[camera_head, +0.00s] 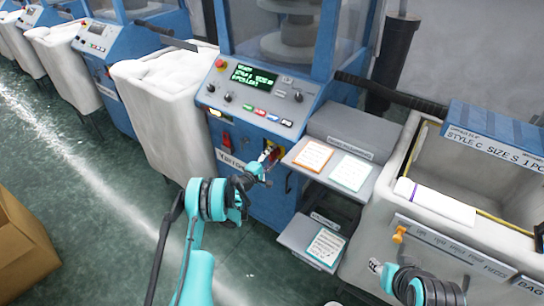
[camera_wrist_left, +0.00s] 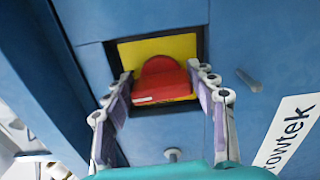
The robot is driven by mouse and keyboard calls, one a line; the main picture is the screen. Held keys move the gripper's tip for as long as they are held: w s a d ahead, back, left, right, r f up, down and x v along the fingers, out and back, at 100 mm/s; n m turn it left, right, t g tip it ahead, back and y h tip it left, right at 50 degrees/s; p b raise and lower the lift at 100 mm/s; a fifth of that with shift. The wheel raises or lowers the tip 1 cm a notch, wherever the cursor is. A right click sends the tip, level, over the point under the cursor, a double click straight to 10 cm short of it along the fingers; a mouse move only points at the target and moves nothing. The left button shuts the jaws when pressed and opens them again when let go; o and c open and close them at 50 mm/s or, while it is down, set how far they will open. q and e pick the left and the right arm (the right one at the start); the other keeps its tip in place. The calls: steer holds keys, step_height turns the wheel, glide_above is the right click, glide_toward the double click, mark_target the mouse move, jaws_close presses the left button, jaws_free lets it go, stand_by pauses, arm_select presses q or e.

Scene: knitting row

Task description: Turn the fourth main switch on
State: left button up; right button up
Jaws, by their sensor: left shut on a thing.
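The main switch is a red knob on a yellow plate, set in a blue machine panel in the left wrist view (camera_wrist_left: 160,80). My left gripper (camera_wrist_left: 165,84) has a finger on each side of the red knob and is shut on it. In the head view my left gripper (camera_head: 268,155) reaches the lower front of the blue machine (camera_head: 270,195), and mostly covers the switch. The machine's green display (camera_head: 253,77) is lit. My right gripper (camera_head: 376,266) is small at the lower right, its jaws unclear.
Grey shelves (camera_head: 345,160) with an orange-edged card (camera_head: 312,156) and a white card (camera_head: 351,172) stick out just right of the left gripper. A white bin (camera_head: 165,100) stands left of the machine. A cardboard box (camera_head: 20,245) is at far left. Green floor between is open.

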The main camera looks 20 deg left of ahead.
arm_select(q)
steer(key=shift+m, duration=0.5)
steer(key=o, duration=0.9)
steer(key=v, duration=0.7)
steer(key=shift+s, duration=0.25)
steer(key=shift+a, duration=0.1)
